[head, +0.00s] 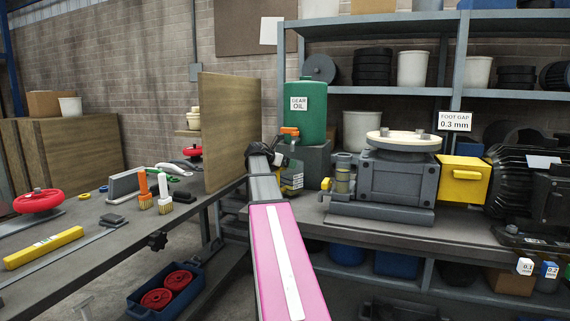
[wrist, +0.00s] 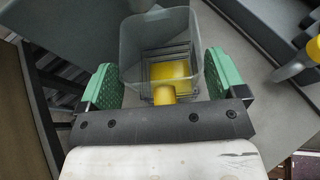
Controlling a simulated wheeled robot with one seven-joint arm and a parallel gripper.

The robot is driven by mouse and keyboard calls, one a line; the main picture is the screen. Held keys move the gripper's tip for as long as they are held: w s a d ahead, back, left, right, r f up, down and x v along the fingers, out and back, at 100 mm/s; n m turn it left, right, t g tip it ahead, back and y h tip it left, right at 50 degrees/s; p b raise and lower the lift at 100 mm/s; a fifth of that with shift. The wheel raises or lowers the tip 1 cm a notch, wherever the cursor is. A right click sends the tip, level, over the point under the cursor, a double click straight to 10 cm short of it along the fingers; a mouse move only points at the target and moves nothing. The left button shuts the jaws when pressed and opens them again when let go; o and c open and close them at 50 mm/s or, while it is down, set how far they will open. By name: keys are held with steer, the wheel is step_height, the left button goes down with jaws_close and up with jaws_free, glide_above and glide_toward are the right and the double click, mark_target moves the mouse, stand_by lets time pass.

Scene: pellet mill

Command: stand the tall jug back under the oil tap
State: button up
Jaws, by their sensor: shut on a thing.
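The tall jug (wrist: 135,62) is a clear, square-mouthed vessel with yellow at its bottom, seen from above in the wrist view. My gripper (wrist: 163,84) has its green pads on either side of it and is shut on it. In the head view the jug (head: 292,177) shows partly behind my gripper (head: 283,163), low in front of the oil drum's stand. The green gear oil drum (head: 312,118) stands at the back, with the orange-handled oil tap (head: 289,131) on its front left. Whether the jug's base touches the bench is hidden.
A grey machine (head: 398,180) with a yellow box stands right of the jug, with a small yellow-capped fitting (head: 343,175) nearest. A wooden panel (head: 229,130) rises to the left. The left bench (head: 120,225) holds brushes, a red handwheel and a yellow bar.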

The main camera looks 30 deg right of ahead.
steer(key=shift+f, duration=0.75)
stand_by(0.3)
steer(key=o, duration=1.4)
steer(key=shift+o, duration=0.2)
steer(key=shift+a, duration=0.1)
steer(key=s+a, duration=0.1)
steer(key=a, duration=0.7)
steer(key=shift+s+a, duration=0.3)
steer(key=shift+s, duration=0.05)
